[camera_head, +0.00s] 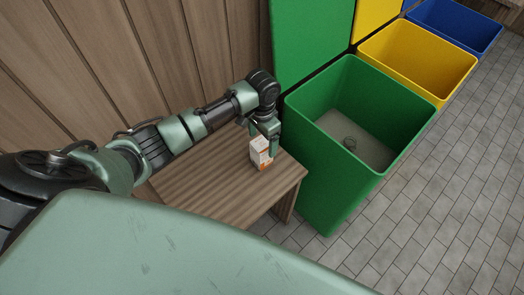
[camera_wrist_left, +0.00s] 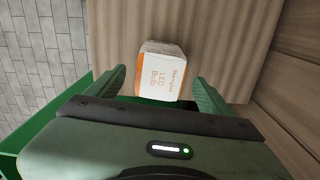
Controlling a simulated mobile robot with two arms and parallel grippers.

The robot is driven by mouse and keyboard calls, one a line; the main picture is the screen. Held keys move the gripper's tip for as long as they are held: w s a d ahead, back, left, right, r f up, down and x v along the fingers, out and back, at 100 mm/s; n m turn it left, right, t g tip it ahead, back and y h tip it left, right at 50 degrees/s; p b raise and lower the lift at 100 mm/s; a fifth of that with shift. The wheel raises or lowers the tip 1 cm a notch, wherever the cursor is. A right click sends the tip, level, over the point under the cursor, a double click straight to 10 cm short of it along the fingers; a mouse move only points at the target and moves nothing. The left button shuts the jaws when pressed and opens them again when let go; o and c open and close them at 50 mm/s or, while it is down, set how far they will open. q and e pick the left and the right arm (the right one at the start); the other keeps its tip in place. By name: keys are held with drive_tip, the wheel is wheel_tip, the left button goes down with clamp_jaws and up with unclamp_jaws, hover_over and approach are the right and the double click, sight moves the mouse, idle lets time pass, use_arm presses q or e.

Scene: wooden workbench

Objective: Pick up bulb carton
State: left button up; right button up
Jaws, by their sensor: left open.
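The bulb carton (camera_head: 261,152) is a small white box with orange edges, standing on the wooden workbench (camera_head: 215,170) near its right end. In the left wrist view the carton (camera_wrist_left: 161,72) shows "LED Bulb" lettering. My left gripper (camera_head: 265,142) is at the carton, pointing down from above. In the left wrist view the open fingers (camera_wrist_left: 172,92) lie on either side of the carton's near part, with a visible gap at each side. My right gripper is not in view.
Yellow (camera_head: 425,60) and blue (camera_head: 465,25) bins stand beyond. A plank wall (camera_head: 150,60) runs behind the bench. Grey paving is clear at right.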

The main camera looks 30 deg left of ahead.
use_arm(q)
drive_tip(key=shift+s+d+f, duration=0.1)
drive_tip(key=shift+s+f, duration=0.2)
drive_tip(key=shift+f, duration=0.45)
wheel_tip(320, 180, down, 5)
drive_tip(key=shift+w+r+p, duration=0.15)
drive_tip(key=shift+p, duration=0.15)
drive_tip(key=shift+r, duration=0.1)
drive_tip(key=c, duration=1.4)
drive_tip(key=shift+c, duration=0.2)
